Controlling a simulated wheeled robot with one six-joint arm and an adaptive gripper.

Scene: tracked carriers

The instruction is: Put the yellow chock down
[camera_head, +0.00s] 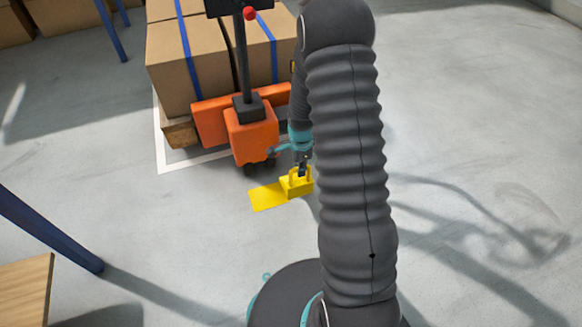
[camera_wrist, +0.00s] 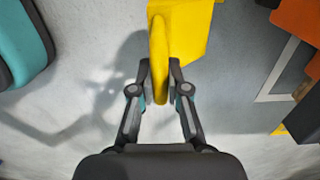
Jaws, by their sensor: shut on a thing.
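The yellow chock (camera_head: 296,187) is at the middle of the head view, low by the floor, partly behind my arm. Its upright loop handle (camera_wrist: 160,55) runs between my fingers in the wrist view, with the wider yellow body (camera_wrist: 190,35) beyond it. My gripper (camera_wrist: 161,76) is shut on this handle; in the head view my gripper (camera_head: 303,168) is above the chock.
An orange pallet truck (camera_head: 251,135) with a dark mast stands just behind the chock. Strapped cardboard boxes (camera_head: 172,65) sit on a wooden pallet (camera_head: 181,133) there, within white floor lines. A blue post (camera_head: 50,232) and a wooden surface (camera_head: 22,292) are at lower left. Floor on the right is clear.

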